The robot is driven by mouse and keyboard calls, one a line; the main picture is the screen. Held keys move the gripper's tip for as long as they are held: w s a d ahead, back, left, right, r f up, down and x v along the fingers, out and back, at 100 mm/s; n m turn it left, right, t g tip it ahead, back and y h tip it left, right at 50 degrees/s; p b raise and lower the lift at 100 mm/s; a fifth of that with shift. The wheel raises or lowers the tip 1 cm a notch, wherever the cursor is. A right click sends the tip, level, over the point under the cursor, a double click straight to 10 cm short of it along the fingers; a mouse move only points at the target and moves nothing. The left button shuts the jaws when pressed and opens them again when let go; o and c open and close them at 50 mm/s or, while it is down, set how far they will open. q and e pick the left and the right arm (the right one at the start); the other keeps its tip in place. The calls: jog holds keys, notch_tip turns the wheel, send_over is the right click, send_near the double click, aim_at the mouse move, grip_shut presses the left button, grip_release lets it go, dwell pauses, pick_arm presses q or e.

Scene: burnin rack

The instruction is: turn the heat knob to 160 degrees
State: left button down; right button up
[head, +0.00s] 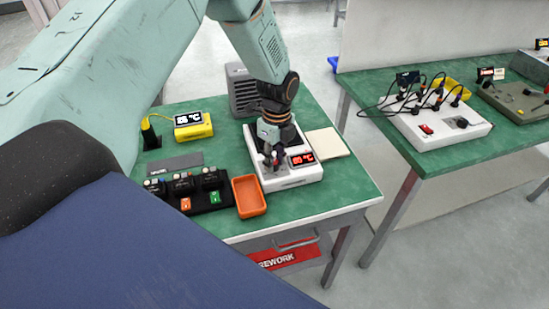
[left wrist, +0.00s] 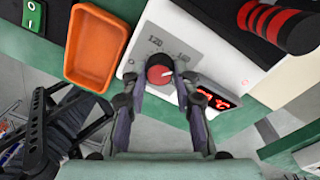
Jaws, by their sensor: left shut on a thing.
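In the left wrist view the pointer aims right and slightly up; printed marks 120 and 160 show beyond the knob. My left gripper (head: 273,160) reaches down onto the heater's front left, its two fingers shut on either side of the knob. The unit's red display (head: 302,158) shows a reading in °C, its digits too small to read surely. The gripper mostly hides the knob in the head view. My right gripper is not in view.
An orange tray (head: 249,196) sits close left of the heater; a black switch block (head: 209,198) lies beyond it. A yellow meter (head: 193,125) and a grey vented box (head: 242,90) stand behind. A pale pad (head: 327,143) lies right. A second green bench (head: 430,152) stands apart.

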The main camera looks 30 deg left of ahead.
aim_at(276, 161)
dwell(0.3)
pick_arm(q)
jog(key=c, duration=1)
grip_release()
jog(key=r, duration=1.2)
jog(key=shift+w, duration=0.3)
jog(key=shift+f, duration=0.1)
